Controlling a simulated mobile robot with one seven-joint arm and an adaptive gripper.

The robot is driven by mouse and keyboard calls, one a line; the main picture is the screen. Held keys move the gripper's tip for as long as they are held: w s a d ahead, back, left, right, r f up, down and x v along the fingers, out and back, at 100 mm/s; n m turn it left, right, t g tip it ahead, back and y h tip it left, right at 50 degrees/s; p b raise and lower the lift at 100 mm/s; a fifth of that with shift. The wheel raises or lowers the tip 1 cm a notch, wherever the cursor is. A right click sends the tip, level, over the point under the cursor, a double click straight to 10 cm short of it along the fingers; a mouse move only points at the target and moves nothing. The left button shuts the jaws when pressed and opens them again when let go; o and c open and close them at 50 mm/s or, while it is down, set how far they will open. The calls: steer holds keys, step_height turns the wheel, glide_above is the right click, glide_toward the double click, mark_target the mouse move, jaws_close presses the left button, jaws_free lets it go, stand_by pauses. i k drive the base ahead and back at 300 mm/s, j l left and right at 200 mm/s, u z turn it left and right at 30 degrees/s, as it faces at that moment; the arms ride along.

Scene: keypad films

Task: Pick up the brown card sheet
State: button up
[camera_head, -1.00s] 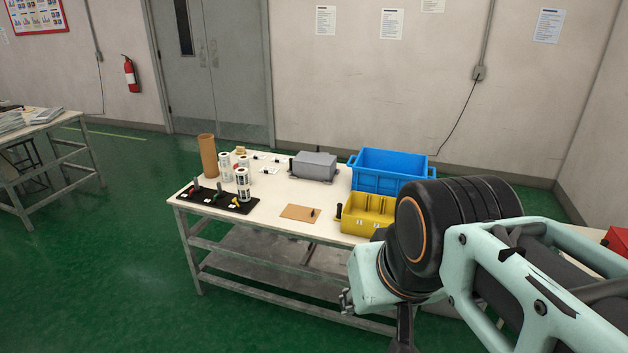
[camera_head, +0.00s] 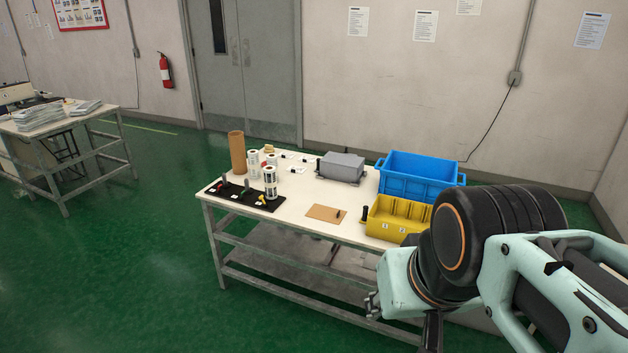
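The brown card sheet (camera_head: 322,213) lies flat on the white tabletop near its front edge, left of the yellow bin. A small dark object (camera_head: 339,215) sits at its right end. My gripper (camera_head: 373,305) shows only in part, in front of the table and below its top, to the lower right of the sheet. It is apart from the sheet. My arm hides much of it, and its fingers are too small and unclear to show how they stand.
The table (camera_head: 290,208) also bears a yellow bin (camera_head: 385,228), a blue crate (camera_head: 420,185), a grey box (camera_head: 342,168), a cardboard tube (camera_head: 237,152), label rolls (camera_head: 270,183) and a black tool tray (camera_head: 240,197). Bare tabletop surrounds the sheet's left side. Green floor (camera_head: 130,270) is clear at left.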

mark_target(328, 215)
steer(key=i, duration=0.6)
steer(key=i+j+z, duration=0.15)
steer(key=i, duration=1)
steer(key=l, duration=0.25)
steer(key=i+l+u, duration=0.1)
steer(key=l, duration=0.2)
steer(key=i+j+z, duration=0.25)
steer(key=i+j, duration=0.2)
steer(key=j, duration=0.35)
